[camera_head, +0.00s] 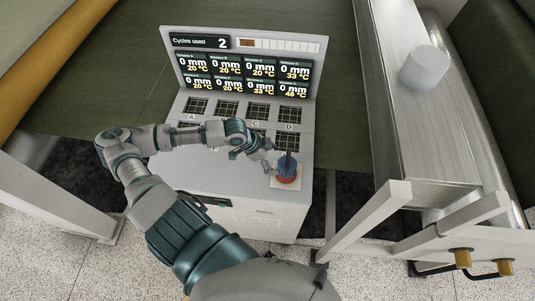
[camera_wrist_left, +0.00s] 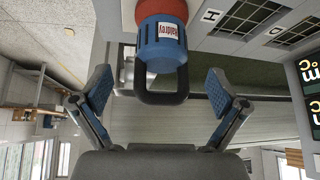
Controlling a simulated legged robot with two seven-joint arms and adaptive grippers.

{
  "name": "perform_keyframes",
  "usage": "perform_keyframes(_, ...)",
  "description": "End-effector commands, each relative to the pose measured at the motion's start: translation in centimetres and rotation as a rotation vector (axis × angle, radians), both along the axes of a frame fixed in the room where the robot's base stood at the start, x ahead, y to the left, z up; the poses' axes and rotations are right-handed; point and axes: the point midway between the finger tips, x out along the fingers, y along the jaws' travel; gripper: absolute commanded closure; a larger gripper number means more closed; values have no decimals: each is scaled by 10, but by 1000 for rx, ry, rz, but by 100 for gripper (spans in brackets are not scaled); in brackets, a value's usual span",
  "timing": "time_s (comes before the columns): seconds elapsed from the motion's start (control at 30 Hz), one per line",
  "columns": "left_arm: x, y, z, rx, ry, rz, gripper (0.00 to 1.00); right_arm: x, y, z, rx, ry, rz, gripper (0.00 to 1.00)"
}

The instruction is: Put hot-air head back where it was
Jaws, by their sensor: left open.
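The hot-air head (camera_head: 286,169) is blue with a red base and a dark handle. It stands on a pale square pad (camera_head: 285,183) at the front right of the machine top. In the left wrist view its blue body (camera_wrist_left: 150,50) carries a white label, and its dark loop handle points toward my gripper. My left gripper (camera_head: 264,149) is open and empty beside the head, at its upper left in the head view. In the left wrist view, the fingers of my left gripper (camera_wrist_left: 160,92) are spread on both sides of the handle, apart from it. My right gripper is not in view.
The machine (camera_head: 240,215) has several dark grid windows and an upright display panel (camera_head: 243,68) behind them, reading "Cycles used 2". A metal rail with a white cylinder (camera_head: 425,67) runs along the right. A dark green belt (camera_head: 110,80) spreads behind the machine.

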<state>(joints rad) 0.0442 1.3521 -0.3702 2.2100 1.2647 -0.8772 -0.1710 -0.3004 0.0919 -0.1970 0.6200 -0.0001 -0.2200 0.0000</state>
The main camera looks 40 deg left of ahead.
Motion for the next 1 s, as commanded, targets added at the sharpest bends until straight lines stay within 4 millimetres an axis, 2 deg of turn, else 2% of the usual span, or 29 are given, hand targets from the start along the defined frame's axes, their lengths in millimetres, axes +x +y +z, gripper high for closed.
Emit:
perform_keyframes(0.1,-9,9,18,8,3,-3,2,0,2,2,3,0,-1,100)
perform_keyframes(0.4,-17,14,39,4,2,0,2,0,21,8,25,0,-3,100)
perform_keyframes(1.0,-18,17,39,0,2,0,2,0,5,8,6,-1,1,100)
